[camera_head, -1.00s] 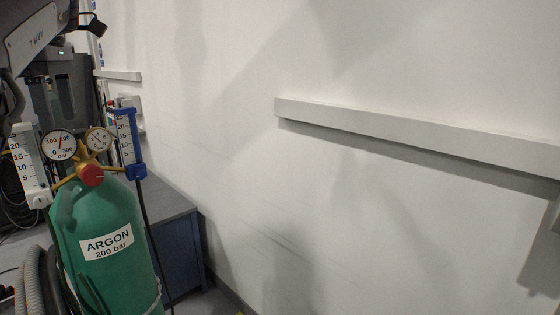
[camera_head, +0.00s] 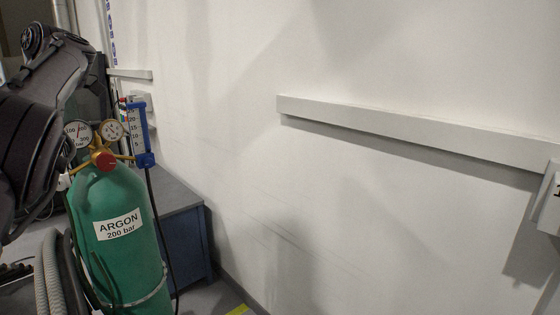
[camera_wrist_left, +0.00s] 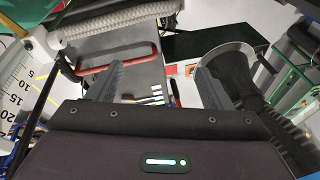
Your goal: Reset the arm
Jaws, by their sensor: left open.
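My left arm (camera_head: 40,120) comes in from the left in the head view, dark and bent. Its gripper is outside that view. In the left wrist view my left gripper (camera_wrist_left: 158,76) is open, its two grey fingers wide apart with nothing held between them. Beyond the fingers lie a grey surface, a red bent bar (camera_wrist_left: 120,62) and several small coloured items (camera_wrist_left: 157,93), too small to tell. My right gripper is in neither view.
A green argon cylinder (camera_head: 118,240) with gauges (camera_head: 112,130) and a blue-framed flowmeter (camera_head: 138,135) stands beside my left arm. A grey cone-shaped hood (camera_wrist_left: 230,68) is close to the right finger. A ribbed hose (camera_wrist_left: 120,17) crosses above. A rail (camera_head: 400,125) runs along the wall.

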